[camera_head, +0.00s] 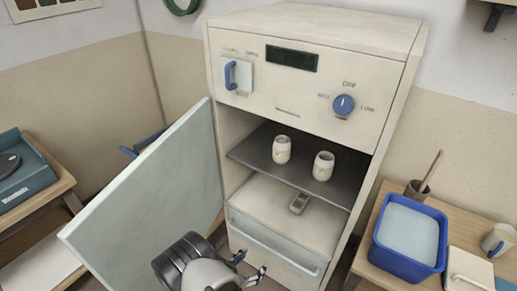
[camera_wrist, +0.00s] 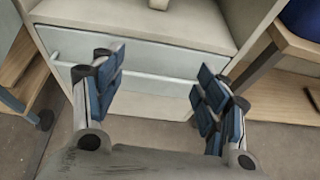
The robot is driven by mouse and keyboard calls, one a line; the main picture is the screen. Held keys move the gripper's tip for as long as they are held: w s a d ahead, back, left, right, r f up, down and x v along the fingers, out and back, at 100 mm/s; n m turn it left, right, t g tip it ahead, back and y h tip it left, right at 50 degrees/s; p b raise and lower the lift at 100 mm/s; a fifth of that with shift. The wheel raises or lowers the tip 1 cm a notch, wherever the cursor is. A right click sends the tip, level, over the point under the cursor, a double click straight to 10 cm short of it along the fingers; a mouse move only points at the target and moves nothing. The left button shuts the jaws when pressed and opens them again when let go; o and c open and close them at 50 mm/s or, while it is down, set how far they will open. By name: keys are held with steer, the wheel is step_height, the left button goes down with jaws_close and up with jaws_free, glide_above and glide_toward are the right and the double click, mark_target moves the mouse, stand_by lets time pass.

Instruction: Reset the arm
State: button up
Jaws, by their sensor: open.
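My gripper (camera_head: 250,268) is low in front of the kiln-like cabinet (camera_head: 300,100), near its lower drawer (camera_head: 275,243). In the wrist view my gripper (camera_wrist: 155,90) has its two blue-padded fingers wide apart with nothing between them. The drawer front (camera_wrist: 150,62) and its bar handle show beyond the fingers. The handle and fingers look apart, though the exact distance is hard to tell.
The cabinet door (camera_head: 150,190) stands open to the left. Two pale cups (camera_head: 282,149) (camera_head: 323,166) stand on the grey shelf, with a small object (camera_head: 299,203) below. A blue tub (camera_head: 408,238) sits on the right table; a teal device (camera_head: 25,175) is at left.

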steer(key=w+d+r+m+g+h, duration=0.1)
steer(key=w+d+r+m+g, duration=0.2)
steer(key=r, duration=0.5)
steer(key=w+d+r+m+g+h, duration=0.1)
steer(key=d+r+m, duration=0.3)
steer(key=r, duration=0.4)
steer(key=s+d+r+m+g, duration=0.2)
steer(key=d+r+m, duration=0.2)
steer(key=r, duration=0.3)
steer(key=s+d+r+m+g, duration=0.2)
steer(key=s+d+r+m, duration=0.15)
steer(key=r, duration=0.35)
steer(key=s+d+r+m+g+y, duration=0.2)
steer(key=s+d+r+m+y, duration=0.3)
steer(key=s+r+m, duration=0.45)
steer(key=s+a+r+m+t+y, duration=0.1)
steer(key=s+r+m+t+y, duration=0.1)
steer(key=s, duration=0.4)
steer(key=s+a+r+m+t+y, duration=0.1)
steer(key=s+r+m+y, duration=0.1)
steer(key=s, duration=0.4)
step_height(320, 180, up, 2)
steer(key=shift+a+r+m+t+y, duration=0.15)
steer(key=shift+a+m+t+y, duration=0.15)
steer(key=shift+t+y, duration=0.15)
